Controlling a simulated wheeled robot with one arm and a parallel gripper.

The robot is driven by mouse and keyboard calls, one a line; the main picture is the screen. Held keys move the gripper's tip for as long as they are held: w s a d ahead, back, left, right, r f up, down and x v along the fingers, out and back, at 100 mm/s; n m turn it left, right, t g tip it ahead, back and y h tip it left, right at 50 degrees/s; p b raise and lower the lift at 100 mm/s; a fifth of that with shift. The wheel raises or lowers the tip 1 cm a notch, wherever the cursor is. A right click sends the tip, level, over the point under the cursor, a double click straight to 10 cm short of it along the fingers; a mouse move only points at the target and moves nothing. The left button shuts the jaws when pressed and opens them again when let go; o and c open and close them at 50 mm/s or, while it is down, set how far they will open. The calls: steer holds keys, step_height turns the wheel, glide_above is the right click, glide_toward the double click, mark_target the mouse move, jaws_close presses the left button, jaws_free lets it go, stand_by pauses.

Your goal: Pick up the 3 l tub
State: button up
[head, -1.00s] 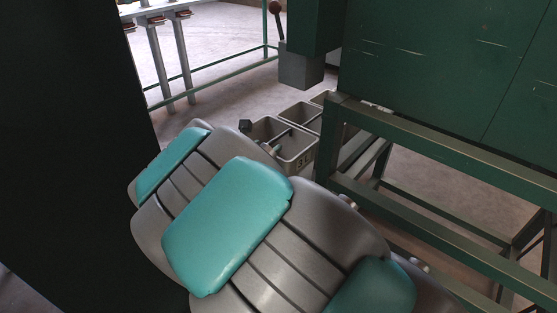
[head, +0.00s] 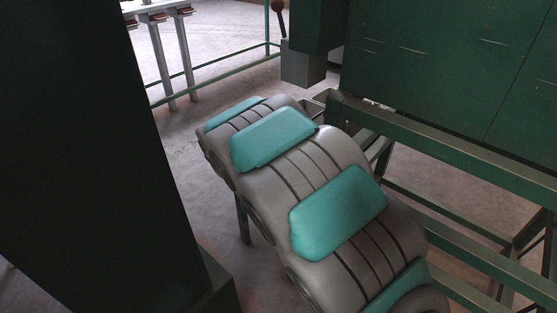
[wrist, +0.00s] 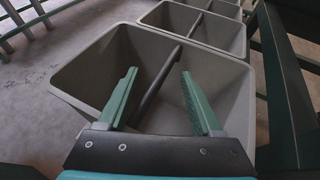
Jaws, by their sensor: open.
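A grey open tub (wrist: 95,72) with a dark bar (wrist: 160,82) across its top fills the middle of the wrist view. Its marking does not show now; in the earlier head frame the nearest tub bears what looks like "3 L". My gripper (wrist: 159,71) is open over this tub, with one green finger on each side of the bar. The bar lies between the fingers and is not gripped. I cannot tell how far the fingertips reach below it. In the head view my arm hides the gripper and nearly all of the tubs.
More grey tubs (wrist: 215,30) stand in a row behind the first. A green frame rail (head: 430,150) runs close along the right of my arm. A grey block (head: 303,69) hangs from the green machine above the tub row. Bare floor (head: 200,150) lies to the left.

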steer(key=shift+c, duration=0.4)
jaws_close()
steer(key=shift+s, duration=0.1)
stand_by(0.8)
